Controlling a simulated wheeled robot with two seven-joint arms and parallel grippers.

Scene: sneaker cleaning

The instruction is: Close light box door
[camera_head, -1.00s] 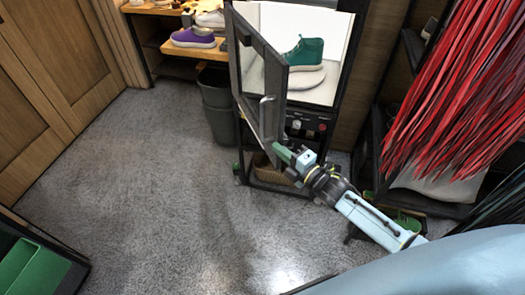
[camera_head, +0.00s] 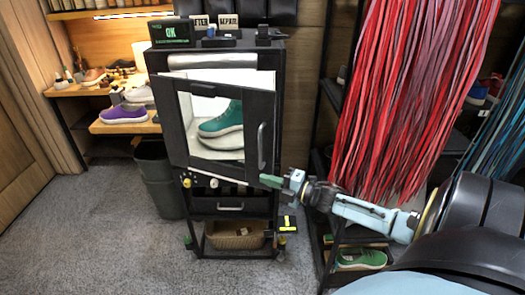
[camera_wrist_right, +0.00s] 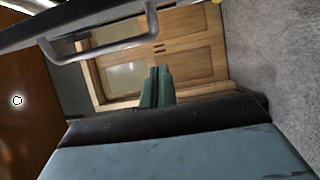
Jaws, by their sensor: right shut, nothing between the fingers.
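The light box (camera_head: 280,60) is a black cabinet with a lit white interior. Its black-framed, windowed door (camera_head: 264,105) stands in front of the opening, partly ajar, with its right side swung outward. The door's handle (camera_head: 262,147) is on the right side; it also shows in the wrist view (camera_wrist_right: 105,49). A teal sneaker (camera_head: 222,118) with a white sole shows through the window. My right gripper (camera_head: 267,181) is shut and empty at the door's lower right corner, below the handle. Its green fingers (camera_wrist_right: 156,87) are together in the wrist view; contact with the door is unclear. My left gripper is out of view.
A grey bin (camera_head: 158,180) stands left of the cabinet. A wooden shelf (camera_head: 110,127) holds a purple shoe (camera_head: 124,114). Red hanging strands (camera_head: 390,100) and a rack are on the right. A basket (camera_head: 235,237) sits low in the cabinet. Carpet at lower left is clear.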

